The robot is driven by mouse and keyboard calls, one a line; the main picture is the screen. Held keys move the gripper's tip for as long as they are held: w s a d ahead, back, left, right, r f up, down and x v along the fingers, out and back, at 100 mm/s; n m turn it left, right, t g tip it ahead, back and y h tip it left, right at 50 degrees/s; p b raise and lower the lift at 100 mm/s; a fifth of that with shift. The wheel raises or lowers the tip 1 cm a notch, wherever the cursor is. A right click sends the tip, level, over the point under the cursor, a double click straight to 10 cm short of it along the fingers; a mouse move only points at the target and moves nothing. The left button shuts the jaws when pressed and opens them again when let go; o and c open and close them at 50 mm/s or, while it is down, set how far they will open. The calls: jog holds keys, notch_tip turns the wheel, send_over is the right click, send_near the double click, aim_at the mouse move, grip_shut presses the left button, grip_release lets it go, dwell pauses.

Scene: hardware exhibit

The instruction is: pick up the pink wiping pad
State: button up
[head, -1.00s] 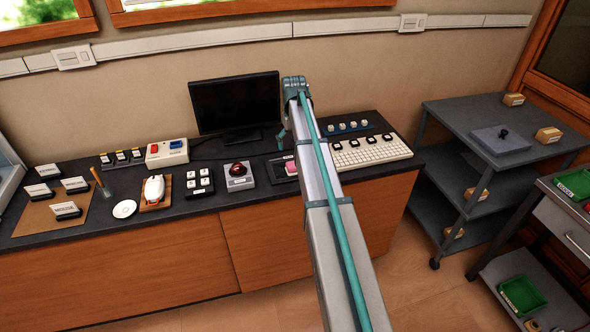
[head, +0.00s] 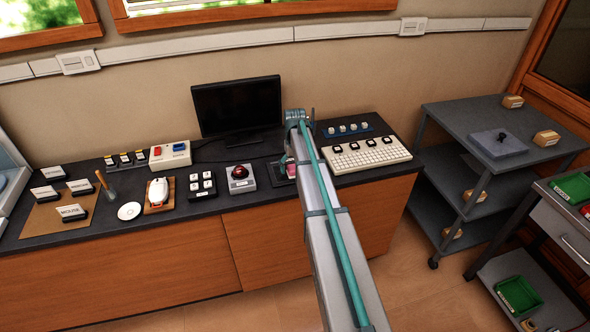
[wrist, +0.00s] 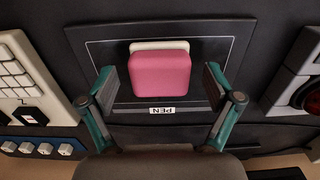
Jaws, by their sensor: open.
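The pink wiping pad (wrist: 160,72) is a rounded pink block with a pale strip along its far side. It rests on a dark framed tray (wrist: 100,50) bearing a label that appears to read "PEN", upside down in the wrist view. My gripper (wrist: 158,84) is open, with one finger on each side of the pad and visible gaps between; I cannot tell its exact height above it. In the head view, a sliver of the pad (head: 291,170) shows beside my arm, which hides the rest and most of my gripper.
A white keyboard (head: 365,154) lies right of the tray, with a row of small white knobs (head: 348,128) behind it. A red-ball device (head: 240,175) stands to the left. A black monitor (head: 237,107) stands behind at the wall.

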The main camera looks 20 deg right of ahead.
jog(key=c, duration=1.2)
jog(key=shift+r, duration=0.1)
jog(key=shift+r+b, duration=0.45)
jog(key=shift+b, duration=0.05)
jog(key=shift+s+a+r+b, duration=0.65)
jog(key=shift+s+r+b, duration=0.15)
jog(key=shift+s+r, duration=1.35)
jog(key=shift+s+a+r+b, duration=0.6)
jog(key=shift+s+r+b, duration=0.2)
jog(key=shift+s+r, duration=1.3)
jog(key=shift+s+a+r+b, duration=0.75)
jog(key=shift+s+r, duration=0.95)
jog(key=shift+s, duration=0.8)
jog(key=shift+d, duration=0.1)
